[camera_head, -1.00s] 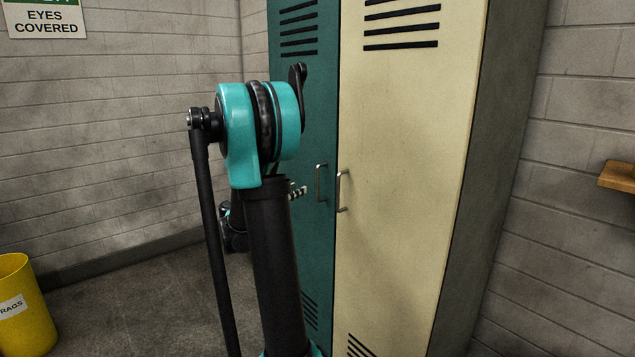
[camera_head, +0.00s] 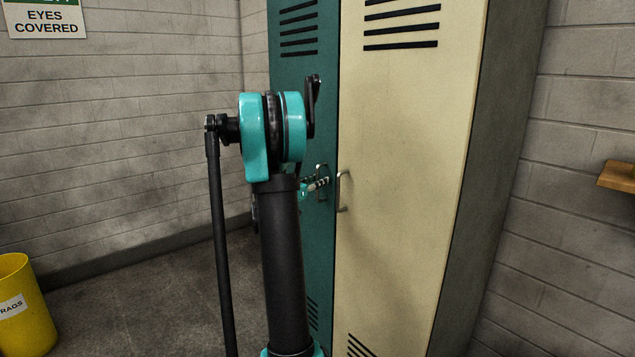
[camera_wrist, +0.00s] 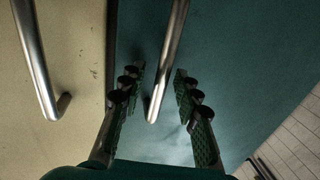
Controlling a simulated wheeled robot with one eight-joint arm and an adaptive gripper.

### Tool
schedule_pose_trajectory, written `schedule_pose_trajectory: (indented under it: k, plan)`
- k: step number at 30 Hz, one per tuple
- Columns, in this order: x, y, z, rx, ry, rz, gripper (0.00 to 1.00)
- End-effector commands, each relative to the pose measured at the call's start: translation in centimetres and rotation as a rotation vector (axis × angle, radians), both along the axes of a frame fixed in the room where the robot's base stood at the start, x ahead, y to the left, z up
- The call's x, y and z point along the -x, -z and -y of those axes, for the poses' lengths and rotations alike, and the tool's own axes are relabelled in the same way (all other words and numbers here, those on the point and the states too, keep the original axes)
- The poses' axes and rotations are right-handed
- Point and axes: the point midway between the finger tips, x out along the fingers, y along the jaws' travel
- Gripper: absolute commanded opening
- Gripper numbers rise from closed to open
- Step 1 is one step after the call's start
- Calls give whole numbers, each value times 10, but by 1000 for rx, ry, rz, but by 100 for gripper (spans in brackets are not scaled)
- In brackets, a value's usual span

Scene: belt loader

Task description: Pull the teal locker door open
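The teal locker door (camera_head: 300,100) is the left door of a two-door locker and stands closed. Its metal bar handle (camera_head: 319,168) is near the seam with the cream door. In the wrist view, the teal door's handle (camera_wrist: 172,55) runs between the two dark ridged fingers of my gripper (camera_wrist: 159,77). The fingers are open, with gaps to the handle on both sides. In the head view, my gripper (camera_head: 318,184) is at the handle and overlaps its lower part; my own arm hides much of the lower door.
The cream locker door (camera_head: 405,150) with its own handle (camera_head: 343,190) is just to the right; that handle is at left in the wrist view (camera_wrist: 38,70). A yellow rags bin (camera_head: 25,320) stands at the far left. Floor left of the locker is clear.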

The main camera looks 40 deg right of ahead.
Motion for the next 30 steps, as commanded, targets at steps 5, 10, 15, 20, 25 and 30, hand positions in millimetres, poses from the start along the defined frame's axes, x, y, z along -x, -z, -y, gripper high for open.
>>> schedule_pose_trajectory:
  k: [5,10,15,20,25,30]
  plan:
    - [0,0,0,0,0,0,21]
    - [0,0,-1,0,0,0,0]
    - [0,0,-1,0,0,0,0]
    - [0,0,-1,0,0,0,0]
    - [0,0,-1,0,3,0,0]
    - [0,0,-6,0,31,0,0]
